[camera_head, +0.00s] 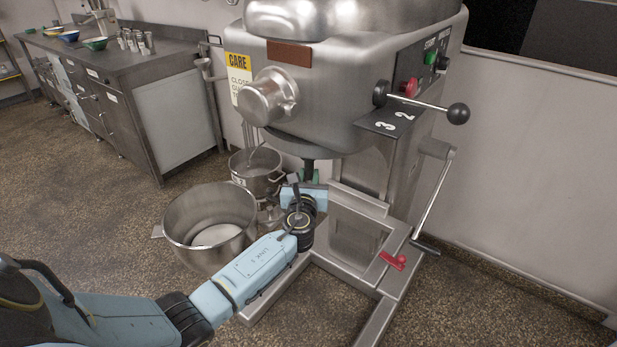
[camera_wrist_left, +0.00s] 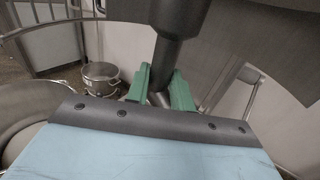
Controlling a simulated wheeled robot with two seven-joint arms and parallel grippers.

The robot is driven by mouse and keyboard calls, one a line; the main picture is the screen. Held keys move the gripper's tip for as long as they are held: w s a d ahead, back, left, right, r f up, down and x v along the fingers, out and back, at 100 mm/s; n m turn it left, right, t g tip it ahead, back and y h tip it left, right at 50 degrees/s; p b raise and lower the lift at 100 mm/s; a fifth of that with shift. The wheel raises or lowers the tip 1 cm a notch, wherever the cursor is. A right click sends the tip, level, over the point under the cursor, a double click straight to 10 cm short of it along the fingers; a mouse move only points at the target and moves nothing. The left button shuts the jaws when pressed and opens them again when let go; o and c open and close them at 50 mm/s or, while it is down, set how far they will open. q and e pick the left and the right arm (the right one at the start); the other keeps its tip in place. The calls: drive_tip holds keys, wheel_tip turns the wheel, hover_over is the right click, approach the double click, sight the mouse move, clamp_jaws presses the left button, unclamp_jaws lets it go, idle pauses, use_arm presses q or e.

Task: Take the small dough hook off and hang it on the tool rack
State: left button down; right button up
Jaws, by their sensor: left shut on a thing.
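My left gripper (camera_head: 308,176) is under the mixer head (camera_head: 345,95), its jaws around the lower end of the dark shaft below it. In the left wrist view, its green fingers (camera_wrist_left: 160,92) are shut on a narrow grey metal piece (camera_wrist_left: 163,58), taken to be the small dough hook's upper end. This piece runs straight up into the thicker dark drive shaft (camera_wrist_left: 180,15), with no gap visible between them. The hook's lower part is hidden behind the fingers and gripper body. No tool rack can be made out, and my right gripper is not in view.
A large steel bowl (camera_head: 178,228) stands on the floor left of the mixer. A smaller pot (camera_head: 240,179) stands behind it. The mixer's legs and empty bowl cradle (camera_head: 355,215) are close right of my gripper. A steel counter (camera_head: 160,60) stands back left.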

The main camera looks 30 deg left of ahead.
use_arm(q)
drive_tip(key=shift+r, duration=0.15)
drive_tip(key=shift+w+r, duration=0.1)
drive_tip(key=shift+r, duration=0.25)
idle(0.9)
drive_tip(key=shift+f+b, duration=1.6)
drive_tip(key=shift+f, duration=0.6)
drive_tip(key=shift+a+f+b, duration=0.15)
drive_tip(key=shift+f+b, duration=0.35)
drive_tip(key=shift+f, duration=0.1)
drive_tip(key=shift+a+f+b, duration=0.15)
drive_tip(key=shift+f+b, duration=0.3)
drive_tip(key=shift+f, duration=0.1)
drive_tip(key=shift+s, duration=0.2)
